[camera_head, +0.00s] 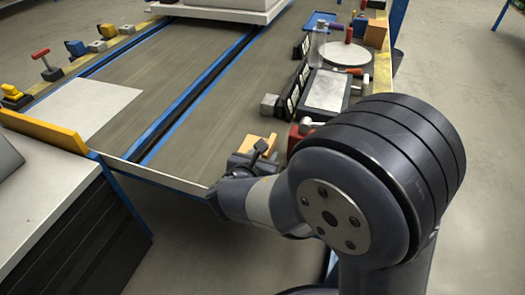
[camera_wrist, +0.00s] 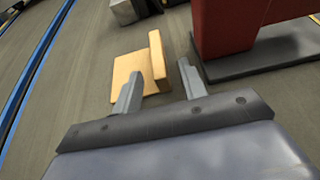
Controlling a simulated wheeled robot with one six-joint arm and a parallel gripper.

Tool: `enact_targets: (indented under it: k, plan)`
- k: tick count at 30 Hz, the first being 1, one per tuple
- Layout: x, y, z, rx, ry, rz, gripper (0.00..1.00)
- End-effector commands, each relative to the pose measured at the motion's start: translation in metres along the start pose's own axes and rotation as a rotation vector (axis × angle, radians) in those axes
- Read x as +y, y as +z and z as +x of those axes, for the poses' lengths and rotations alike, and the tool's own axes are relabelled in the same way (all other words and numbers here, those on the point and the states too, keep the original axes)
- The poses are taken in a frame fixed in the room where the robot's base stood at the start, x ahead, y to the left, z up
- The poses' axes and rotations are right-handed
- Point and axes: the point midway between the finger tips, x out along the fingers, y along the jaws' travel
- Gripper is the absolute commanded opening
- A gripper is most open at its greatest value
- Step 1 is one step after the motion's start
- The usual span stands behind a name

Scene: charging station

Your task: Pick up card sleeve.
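A tan, L-shaped piece with a flat base and an upright plate, which looks to be the card sleeve (camera_wrist: 133,68), lies on the grey deck in the wrist view. It also shows in the head view (camera_head: 258,143), partly hidden behind my gripper (camera_head: 245,163). In the wrist view my gripper (camera_wrist: 160,86) is open, with its two grey fingers well apart. The piece lies just beyond and partly between the fingertips, its upright plate nearer the right finger. Nothing is clamped. I cannot tell whether a finger touches it.
A red block on a dark base (camera_wrist: 235,28) stands close to the right finger. A grey cube (camera_head: 268,104) sits further up the deck. A framed panel (camera_head: 325,92) and a round white plate (camera_head: 346,53) stand at the right. The deck's middle (camera_head: 180,65) is clear.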

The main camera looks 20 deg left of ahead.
Motion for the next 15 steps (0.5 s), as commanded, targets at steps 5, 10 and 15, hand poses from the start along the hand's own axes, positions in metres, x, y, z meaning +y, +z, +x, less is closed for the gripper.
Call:
enact_targets:
  k: [5, 10, 15]
  plan:
    - [0.001, -0.001, 0.025, 0.0, -0.001, 0.0, 0.4]
    - [0.002, 0.001, 0.029, 0.0, 0.001, -0.001, 0.4]
    - [0.002, 0.001, 0.028, 0.0, 0.001, -0.001, 0.37]
